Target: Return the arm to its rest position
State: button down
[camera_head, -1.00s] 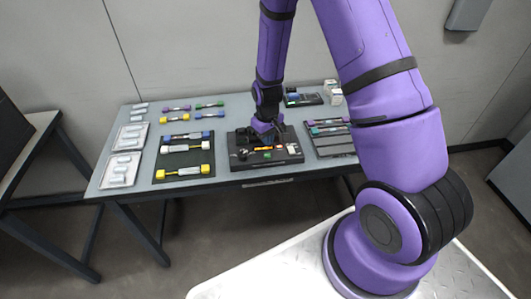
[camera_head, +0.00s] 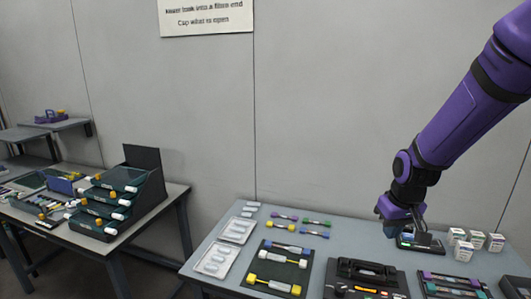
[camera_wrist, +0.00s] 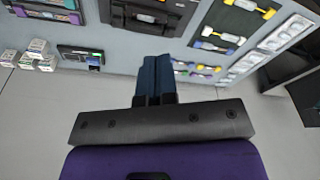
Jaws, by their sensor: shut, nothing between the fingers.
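My purple arm (camera_head: 470,120) reaches in from the upper right in the head view. My gripper (camera_head: 424,238) is raised over the back right of the grey table (camera_head: 215,258). In the wrist view its dark blue fingers (camera_wrist: 154,65) are together, with nothing between them. The black splicer case (camera_head: 365,270) sits at the table's front middle, partly cut off by the frame. It also shows upside down in the wrist view (camera_wrist: 150,15), apart from the fingers.
A small dark tray (camera_head: 420,244) lies behind the gripper, beside several small white boxes (camera_head: 476,240). A dark mat (camera_head: 268,272) with yellow and blue pieces and white blister trays (camera_head: 237,230) lie left. A side table (camera_head: 160,195) carries green stacked trays (camera_head: 118,180).

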jog(key=s+r+m+t, duration=0.1)
jog(key=s+r+t, duration=0.2)
jog(key=s+r, duration=1.6)
jog(key=s, duration=0.4)
jog(key=shift+a+r+m, duration=0.15)
jog(key=shift+r+m, duration=0.15)
jog(key=shift+r, duration=0.1)
jog(key=shift+w, duration=0.1)
dwell(5.2)
